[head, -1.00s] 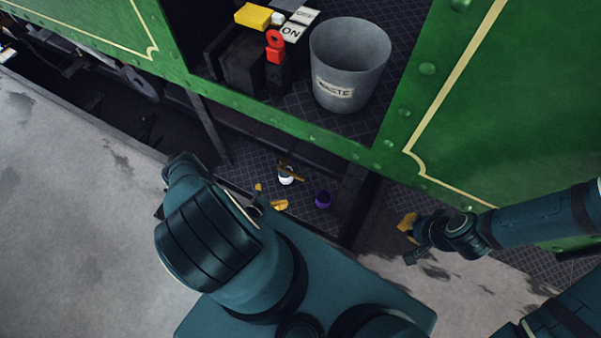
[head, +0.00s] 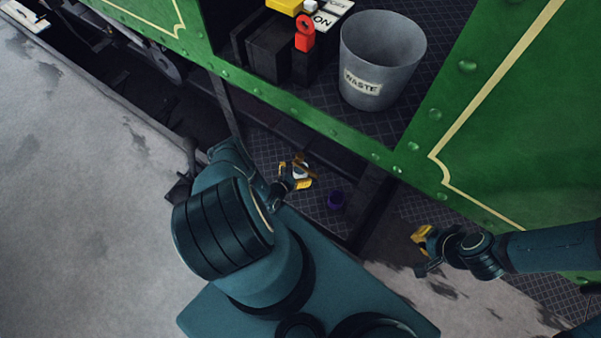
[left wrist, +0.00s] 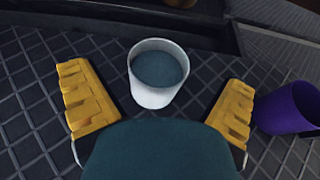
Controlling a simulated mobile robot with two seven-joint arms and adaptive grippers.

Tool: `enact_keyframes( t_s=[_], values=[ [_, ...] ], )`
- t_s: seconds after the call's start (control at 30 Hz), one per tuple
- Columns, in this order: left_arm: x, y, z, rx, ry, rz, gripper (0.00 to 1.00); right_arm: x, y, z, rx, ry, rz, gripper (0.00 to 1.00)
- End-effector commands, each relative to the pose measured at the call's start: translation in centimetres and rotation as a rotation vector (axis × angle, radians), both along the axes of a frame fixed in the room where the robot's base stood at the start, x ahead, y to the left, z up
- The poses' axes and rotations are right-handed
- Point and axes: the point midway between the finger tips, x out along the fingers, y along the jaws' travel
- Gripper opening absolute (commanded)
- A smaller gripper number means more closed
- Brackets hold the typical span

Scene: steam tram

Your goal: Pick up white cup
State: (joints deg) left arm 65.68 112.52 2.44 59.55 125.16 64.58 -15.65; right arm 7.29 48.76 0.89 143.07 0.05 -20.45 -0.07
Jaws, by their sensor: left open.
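The white cup (left wrist: 158,98) stands upright on the dark diamond-patterned step in the left wrist view, its inside grey-blue. It also shows small in the head view (head: 300,171), partly hidden by my left gripper (head: 296,174). In the left wrist view my left gripper (left wrist: 160,104) is open, with one yellow finger on each side of the cup and visible gaps between. The cup sits towards the fingertip end and is not held. My right gripper (head: 425,250) is apart on the right, over the ground by the step; its jaw opening is unclear.
The green tram side (head: 330,128) rises behind the step. A grey waste bin (head: 365,90) and dark boxes stand on the higher floor.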

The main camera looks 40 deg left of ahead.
Motion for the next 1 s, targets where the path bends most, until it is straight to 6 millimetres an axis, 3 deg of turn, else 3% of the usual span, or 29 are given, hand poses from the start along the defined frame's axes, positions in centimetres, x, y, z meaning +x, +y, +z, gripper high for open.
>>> enact_keyframes(
  t_s=[0.2, 0.47, 0.57, 0.7, 1.0],
  values=[
    [2.5, 0.4, -1.1, 0.001, 0.000, -0.001, 1.00, 0.2, 0.0, -1.2, -0.001, -0.005, -0.002, 0.00],
    [2.7, 0.4, -1.0, 0.000, 0.000, 0.000, 1.00, 0.2, 0.0, -1.1, -0.001, -0.006, -0.001, 0.00],
    [2.7, 0.4, -1.0, 0.000, 0.000, 0.000, 0.72, 0.2, 0.0, -1.1, -0.001, -0.006, -0.001, 0.00],
    [2.7, 0.4, -1.0, 0.000, 0.000, 0.000, 0.24, 0.2, 0.0, -1.1, -0.001, -0.006, -0.002, 0.00],
    [2.7, 0.4, -1.0, 0.001, -0.001, 0.000, 0.21, 0.2, 0.0, -1.1, -0.001, -0.006, -0.002, 0.00]
  ],
)
